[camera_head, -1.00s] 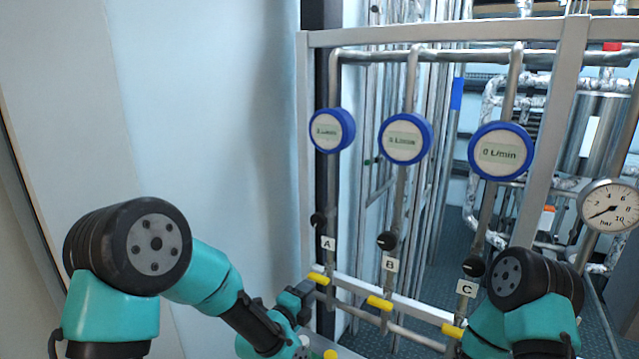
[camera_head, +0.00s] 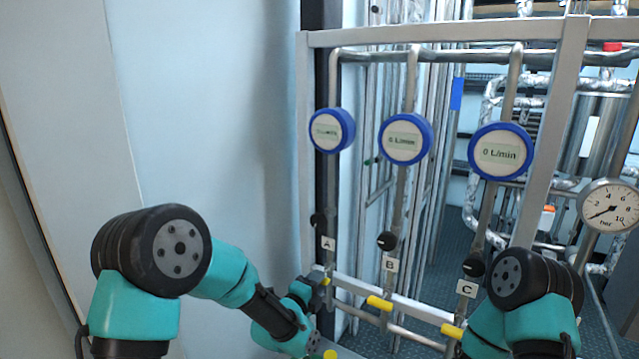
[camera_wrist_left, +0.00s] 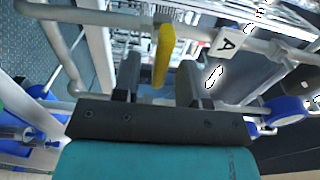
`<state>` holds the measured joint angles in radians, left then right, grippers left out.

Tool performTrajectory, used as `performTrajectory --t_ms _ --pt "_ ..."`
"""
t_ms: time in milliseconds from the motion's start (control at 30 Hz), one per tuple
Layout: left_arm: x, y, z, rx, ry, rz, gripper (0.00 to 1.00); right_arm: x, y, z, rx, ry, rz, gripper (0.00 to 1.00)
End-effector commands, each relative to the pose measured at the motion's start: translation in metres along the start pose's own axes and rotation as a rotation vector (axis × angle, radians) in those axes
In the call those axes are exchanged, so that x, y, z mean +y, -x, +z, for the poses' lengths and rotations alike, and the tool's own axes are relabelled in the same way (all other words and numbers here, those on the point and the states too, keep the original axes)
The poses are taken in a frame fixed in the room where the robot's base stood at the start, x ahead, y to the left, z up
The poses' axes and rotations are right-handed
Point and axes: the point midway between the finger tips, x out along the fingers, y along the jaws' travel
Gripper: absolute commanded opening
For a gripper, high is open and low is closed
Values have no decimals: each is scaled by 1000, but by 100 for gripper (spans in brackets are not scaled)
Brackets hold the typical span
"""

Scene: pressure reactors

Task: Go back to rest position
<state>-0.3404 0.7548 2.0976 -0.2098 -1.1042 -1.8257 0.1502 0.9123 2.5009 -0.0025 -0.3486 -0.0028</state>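My left gripper (camera_head: 316,284) is at the yellow handle of valve A (camera_head: 326,281), at the left end of the lower rail, and partly covers it. In the left wrist view my two dark fingers (camera_wrist_left: 158,66) stand apart, with the yellow handle (camera_wrist_left: 164,52) between their tips and gaps showing on both sides. The label A (camera_wrist_left: 229,43) is just right of the fingers. My right arm shows at the lower right of the head view, but its gripper is out of frame.
Yellow handles B (camera_head: 380,303) and C (camera_head: 452,331) sit further right along the rail. Blue-rimmed flow meters (camera_head: 405,138) hang above, C's reading 0 L/min. A pressure gauge (camera_head: 608,206) is at right. A pale wall (camera_head: 210,120) borders the left side.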

Motion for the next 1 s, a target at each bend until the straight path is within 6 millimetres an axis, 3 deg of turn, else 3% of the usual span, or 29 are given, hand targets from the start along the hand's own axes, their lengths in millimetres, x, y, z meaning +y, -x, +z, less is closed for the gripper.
performTrajectory --t_ms 1000 --pt "0 139 0 -1 0 1 39 0 0 0 0 0 0 0"
